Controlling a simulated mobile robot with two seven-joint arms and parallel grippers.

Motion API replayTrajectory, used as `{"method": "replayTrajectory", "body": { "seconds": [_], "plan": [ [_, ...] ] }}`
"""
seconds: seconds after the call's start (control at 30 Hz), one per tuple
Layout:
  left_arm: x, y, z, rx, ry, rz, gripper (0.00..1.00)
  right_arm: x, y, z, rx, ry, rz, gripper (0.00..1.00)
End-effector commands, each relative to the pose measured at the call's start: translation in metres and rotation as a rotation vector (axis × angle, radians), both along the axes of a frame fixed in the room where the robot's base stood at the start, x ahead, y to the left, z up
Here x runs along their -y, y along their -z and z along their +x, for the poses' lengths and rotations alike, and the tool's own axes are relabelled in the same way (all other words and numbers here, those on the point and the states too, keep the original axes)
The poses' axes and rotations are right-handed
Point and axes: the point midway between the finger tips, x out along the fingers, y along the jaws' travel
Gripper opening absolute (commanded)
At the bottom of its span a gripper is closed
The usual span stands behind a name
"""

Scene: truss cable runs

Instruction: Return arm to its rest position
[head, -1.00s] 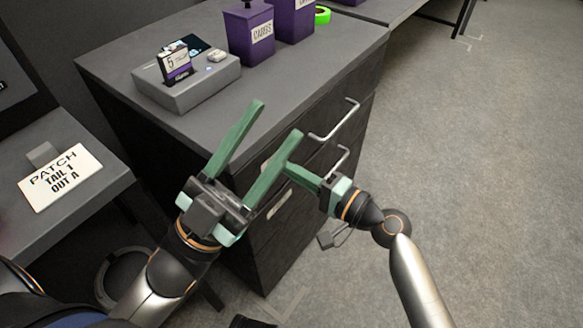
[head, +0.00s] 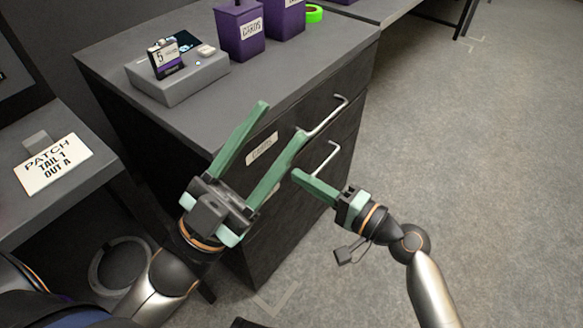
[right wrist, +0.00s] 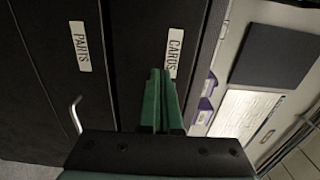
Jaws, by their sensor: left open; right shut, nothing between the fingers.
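My left gripper (head: 281,120) has its green fingers spread wide and empty, in front of the dark drawer cabinet (head: 262,240) in the head view. My right gripper (head: 299,177) is lower and to the right. Its green fingers are together with nothing between them, near the lower drawer handle (head: 320,160); I cannot tell whether they touch it. The right arm comes up from the bottom right over bare floor.
The upper drawer handle (head: 326,118) sticks out from the cabinet front. On top stand a grey device (head: 180,82) with a card marked 5, purple boxes (head: 240,35) and a green tape roll (head: 314,14). A PATCH sign (head: 53,165) lies on the left desk. The floor (head: 480,170) at right is clear.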

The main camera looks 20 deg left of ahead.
Motion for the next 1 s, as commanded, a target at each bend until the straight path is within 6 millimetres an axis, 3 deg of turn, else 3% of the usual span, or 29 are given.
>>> {"method": "replayTrajectory", "body": {
  "seconds": [0.1, 0.3, 0.73, 0.87, 1.0],
  "plan": [
    [-0.001, -0.004, 0.000, 0.004, -0.005, 0.004, 0.50, 0.026, 0.000, -0.009, -0.001, 0.000, -0.002, 0.00],
    [-0.001, -0.005, 0.000, 0.007, -0.007, 0.007, 0.50, 0.054, 0.000, -0.018, -0.001, -0.001, 0.000, 0.00],
    [-0.001, -0.004, 0.000, 0.001, -0.011, 0.000, 0.50, 0.065, 0.000, -0.020, 0.012, 0.012, -0.007, 0.00],
    [-0.001, -0.004, 0.000, 0.003, -0.010, 0.002, 0.50, 0.077, 0.003, -0.011, 0.106, 0.117, -0.070, 0.00],
    [-0.001, -0.005, 0.000, 0.004, -0.009, 0.002, 0.50, 0.112, -0.004, 0.007, 0.331, 0.343, -0.205, 0.00]
  ]
}}
